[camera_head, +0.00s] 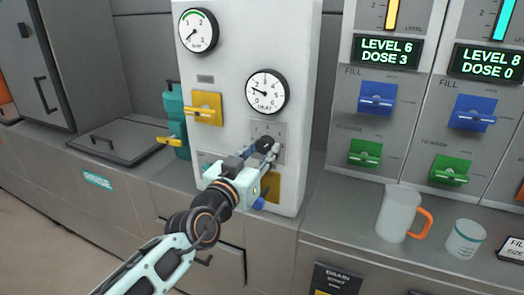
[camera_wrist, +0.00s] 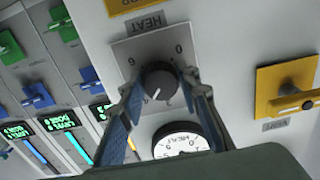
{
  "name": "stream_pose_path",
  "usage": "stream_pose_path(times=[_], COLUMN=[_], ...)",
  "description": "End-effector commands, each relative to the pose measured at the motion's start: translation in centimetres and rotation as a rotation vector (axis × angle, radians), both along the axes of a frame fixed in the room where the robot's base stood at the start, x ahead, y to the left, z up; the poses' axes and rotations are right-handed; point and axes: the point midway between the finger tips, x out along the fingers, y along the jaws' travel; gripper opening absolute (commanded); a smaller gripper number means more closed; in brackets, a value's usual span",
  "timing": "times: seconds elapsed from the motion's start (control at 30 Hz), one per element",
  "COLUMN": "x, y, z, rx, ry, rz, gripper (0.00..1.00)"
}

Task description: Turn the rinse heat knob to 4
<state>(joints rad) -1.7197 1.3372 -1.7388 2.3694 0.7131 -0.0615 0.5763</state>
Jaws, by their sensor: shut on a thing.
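The rinse heat knob (camera_wrist: 160,80) is dark and round, on a grey square plate (camera_wrist: 126,50) marked HEAT, which appears upside down in the wrist view. A 0 shows at the plate's upper right and a 6 at its left; the other numbers are mostly hidden. The knob's white line points down and slightly left in that view. My gripper (camera_wrist: 162,84) has one finger on each side of the knob and is shut on it. In the head view, the knob (camera_head: 265,144) is partly covered by my gripper (camera_head: 268,150).
A round gauge (camera_head: 267,91) sits above the knob, its needle pointing left. A yellow valve handle (camera_head: 204,108) is up and left on the panel. A mug (camera_head: 398,213) and a cup (camera_head: 465,239) stand on the counter at right, away from my arm.

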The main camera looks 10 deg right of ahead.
Motion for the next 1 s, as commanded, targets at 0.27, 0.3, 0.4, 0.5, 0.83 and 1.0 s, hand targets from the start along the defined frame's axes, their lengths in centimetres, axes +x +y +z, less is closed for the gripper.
stream_pose_path(times=[0.27, 0.3, 0.4, 0.5, 0.83, 1.0], x=[0.05, 0.04, 0.03, 0.02, -0.02, -0.09], y=[0.03, 0.02, 0.02, 0.01, -0.02, -0.12], z=[0.17, 0.14, 0.10, 0.07, 0.13, 0.34], rx=[-0.002, -0.002, -0.002, -0.002, -0.053, -0.243], ry=[-0.002, -0.002, -0.001, -0.001, 0.037, 0.174], rz=[0.001, 0.001, 0.001, 0.001, 0.000, -0.001], gripper=[0.44, 0.48, 0.48, 0.48, 0.48, 0.48])
